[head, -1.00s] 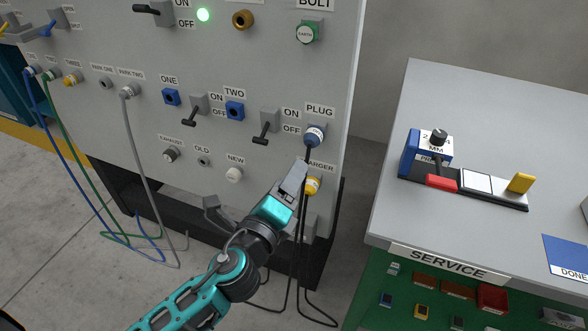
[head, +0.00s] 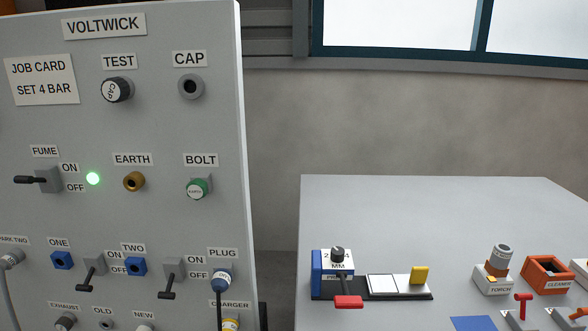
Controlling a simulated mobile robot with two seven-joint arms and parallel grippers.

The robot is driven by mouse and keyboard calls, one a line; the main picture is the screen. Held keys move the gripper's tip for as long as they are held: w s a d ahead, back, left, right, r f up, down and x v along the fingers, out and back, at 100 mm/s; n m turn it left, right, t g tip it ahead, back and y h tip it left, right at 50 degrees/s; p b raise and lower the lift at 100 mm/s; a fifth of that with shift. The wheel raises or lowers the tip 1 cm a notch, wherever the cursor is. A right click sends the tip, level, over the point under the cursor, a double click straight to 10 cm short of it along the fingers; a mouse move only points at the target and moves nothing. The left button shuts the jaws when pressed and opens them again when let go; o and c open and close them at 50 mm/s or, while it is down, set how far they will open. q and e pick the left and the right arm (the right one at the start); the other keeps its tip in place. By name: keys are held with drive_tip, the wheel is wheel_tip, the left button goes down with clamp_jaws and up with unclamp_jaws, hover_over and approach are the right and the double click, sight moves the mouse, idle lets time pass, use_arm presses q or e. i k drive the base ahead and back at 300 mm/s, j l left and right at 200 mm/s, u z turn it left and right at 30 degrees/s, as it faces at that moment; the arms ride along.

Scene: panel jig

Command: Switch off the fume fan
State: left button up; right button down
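The fume fan switch (head: 47,179) is a grey block under the FUME label (head: 44,151), at the left of the panel in the head view. Its black lever (head: 28,180) sticks out to the left, roughly level. ON and OFF are printed to its right. The round lamp (head: 93,179) beside these words glows green. Neither of my grippers is in view, so I cannot see where they are or what they hold.
Two other switches (head: 92,270) (head: 173,275) lower on the panel have levers pointing down. A plug with a cable (head: 221,280) sits at the lower right. A grey bench (head: 440,220) with a gauge fixture (head: 385,285) and tools stands to the right.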

sight(17, 179)
drive_tip(key=u, duration=1.4)
drive_tip(key=i+j, duration=0.1)
drive_tip(key=j, duration=0.5)
drive_tip(key=j+u, duration=0.1)
drive_tip(key=j, duration=0.45)
drive_tip(key=i, duration=0.05)
